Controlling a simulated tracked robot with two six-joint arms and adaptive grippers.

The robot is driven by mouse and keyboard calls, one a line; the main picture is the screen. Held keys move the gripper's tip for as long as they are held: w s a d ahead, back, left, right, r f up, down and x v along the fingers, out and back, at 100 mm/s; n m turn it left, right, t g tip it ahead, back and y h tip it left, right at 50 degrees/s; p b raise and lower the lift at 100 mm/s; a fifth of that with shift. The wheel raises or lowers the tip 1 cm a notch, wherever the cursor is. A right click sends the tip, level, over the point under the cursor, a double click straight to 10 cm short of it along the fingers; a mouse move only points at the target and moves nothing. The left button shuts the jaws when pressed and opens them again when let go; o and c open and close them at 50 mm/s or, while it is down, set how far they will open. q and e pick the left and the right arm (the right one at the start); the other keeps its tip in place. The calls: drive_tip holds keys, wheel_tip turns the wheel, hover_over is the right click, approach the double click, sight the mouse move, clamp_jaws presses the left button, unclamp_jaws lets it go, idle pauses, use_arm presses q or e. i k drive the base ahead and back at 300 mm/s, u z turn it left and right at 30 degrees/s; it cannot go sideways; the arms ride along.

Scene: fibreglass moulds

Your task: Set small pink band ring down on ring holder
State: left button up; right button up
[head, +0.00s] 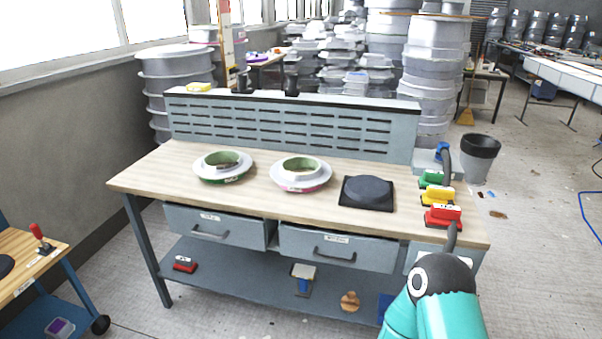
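Two pale grey flanged rings lie flat on the wooden bench top. The ring with a pink band (300,186) low on its outer side is near the middle of the bench. The ring with a green band (223,180) is to its left. Right of the pink band ring sits a black square base with a low dark round dome (367,189); it may be the ring holder, but I cannot be sure. My teal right arm rises at the lower right, but no gripper fingers show clearly. My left arm and gripper are out of view.
The bench (150,182) has a slotted back panel (290,125). Green (431,178), yellow (437,195) and red (443,215) items line its right end. Drawers (335,246) sit below the front edge. A dark bin (480,155) stands at right. The bench's left end is clear.

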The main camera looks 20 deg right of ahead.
sight(367, 190)
drive_tip(key=u, duration=0.05)
drive_tip(key=i, duration=1)
drive_tip(key=z, duration=0.05)
